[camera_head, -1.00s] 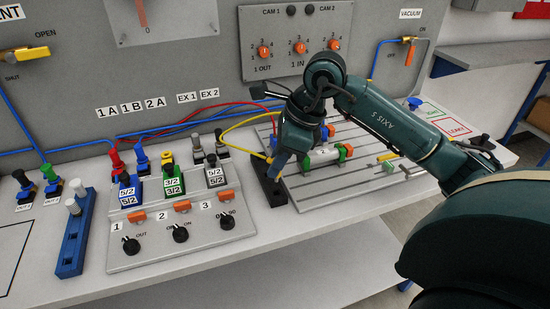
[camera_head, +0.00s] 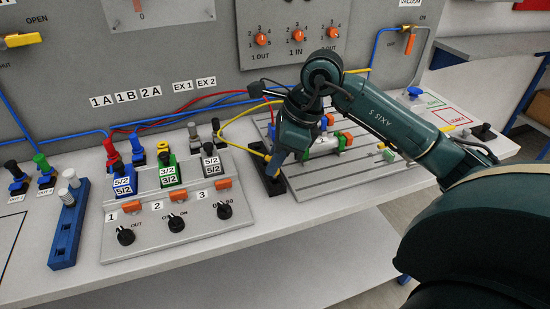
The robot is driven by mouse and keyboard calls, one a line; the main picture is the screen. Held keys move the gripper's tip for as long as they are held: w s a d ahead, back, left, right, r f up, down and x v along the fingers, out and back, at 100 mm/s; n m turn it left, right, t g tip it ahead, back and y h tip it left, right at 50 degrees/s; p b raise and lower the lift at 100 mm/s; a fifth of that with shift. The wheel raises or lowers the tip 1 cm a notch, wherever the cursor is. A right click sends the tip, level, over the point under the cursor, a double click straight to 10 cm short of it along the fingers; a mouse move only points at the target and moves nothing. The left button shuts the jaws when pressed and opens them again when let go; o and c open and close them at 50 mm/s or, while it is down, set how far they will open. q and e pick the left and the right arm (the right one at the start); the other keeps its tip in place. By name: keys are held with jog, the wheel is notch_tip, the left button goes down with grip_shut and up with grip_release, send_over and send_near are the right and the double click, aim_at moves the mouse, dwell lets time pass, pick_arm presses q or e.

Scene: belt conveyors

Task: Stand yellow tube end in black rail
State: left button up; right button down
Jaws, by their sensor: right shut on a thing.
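The yellow tube (camera_head: 236,115) arcs over the table behind the valve panel, and one stretch of it runs to the jaws of my right gripper (camera_head: 272,165). The right gripper points down and is shut on the tube's end. It is at the black rail (camera_head: 270,187), a narrow block lying on the table between the valve panel and the grooved plate. The fingers hide the tip of the tube and part of the rail, so I cannot tell whether the tip is in a hole or just above. My left gripper is not in view.
The valve panel (camera_head: 190,235) with knobs and levers stands left of the rail. A blue rail (camera_head: 68,232) with pale plugs lies farther left. The grooved plate (camera_head: 345,185) with a cylinder (camera_head: 321,146) is to the right. A red tube (camera_head: 185,107) runs behind.

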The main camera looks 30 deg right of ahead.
jog(key=shift+f+b, duration=0.3)
jog(key=shift+b, duration=0.2)
dwell(0.7)
jog(key=shift+f, duration=0.2)
jog(key=shift+f+b, duration=0.35)
jog(key=shift+b, duration=0.3)
dwell(0.6)
jog(key=shift+f+b, duration=0.25)
jog(key=shift+b, duration=0.05)
jog(key=c, duration=1.3)
grip_release()
jog(key=shift+o, duration=0.6)
jog(key=o, duration=0.3)
